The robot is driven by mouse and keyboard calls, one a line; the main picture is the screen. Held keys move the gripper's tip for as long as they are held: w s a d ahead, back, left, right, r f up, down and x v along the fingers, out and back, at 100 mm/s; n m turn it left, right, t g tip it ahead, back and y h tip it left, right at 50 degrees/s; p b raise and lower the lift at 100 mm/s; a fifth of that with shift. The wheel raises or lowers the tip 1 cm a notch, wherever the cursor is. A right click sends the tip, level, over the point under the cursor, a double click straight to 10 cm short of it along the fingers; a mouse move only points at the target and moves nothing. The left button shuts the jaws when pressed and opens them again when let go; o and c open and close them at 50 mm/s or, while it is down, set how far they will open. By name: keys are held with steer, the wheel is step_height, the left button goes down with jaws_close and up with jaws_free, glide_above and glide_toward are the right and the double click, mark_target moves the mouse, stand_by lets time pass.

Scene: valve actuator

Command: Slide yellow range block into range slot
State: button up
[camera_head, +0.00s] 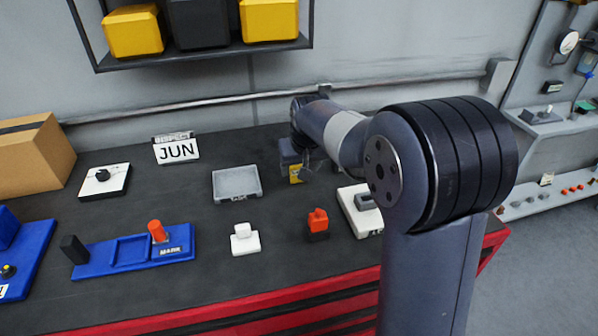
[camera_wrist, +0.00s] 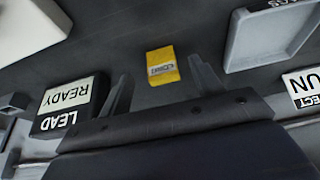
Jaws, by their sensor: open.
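The yellow block (camera_head: 295,174) lies on the dark bench top, right of the grey tray and partly hidden by my gripper (camera_head: 293,153). In the wrist view the yellow block (camera_wrist: 162,66), with a small pale label, lies slightly turned between the two fingers of my gripper (camera_wrist: 160,74) as seen. The fingers are spread, with a gap on each side of the block. I cannot tell how far above the bench the fingertips are. No slot is clearly marked as the range slot. A blue fixture marked MARK (camera_head: 176,249) has a square recess and stands at front left.
The grey tray (camera_head: 236,196) stands close left of the block. A READY/LEAD block (camera_wrist: 72,104) stands on its other side. White (camera_head: 245,250) and orange (camera_head: 317,236) pieces stand in front. A white plate (camera_head: 347,207) is partly behind my arm. A JUN calendar (camera_head: 177,151) stands behind.

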mark_target(298, 168)
steer(key=f, duration=0.1)
steer(key=w+f+p, duration=0.1)
steer(key=w+f, duration=0.1)
steer(key=shift+w+a+f, duration=0.1)
steer(key=shift+w+a, duration=0.15)
steer(key=shift+a, duration=0.05)
steer(key=shift+w+f, duration=0.25)
steer(key=shift+f, duration=0.25)
steer(key=shift+c, duration=0.3)
steer(key=c, duration=1)
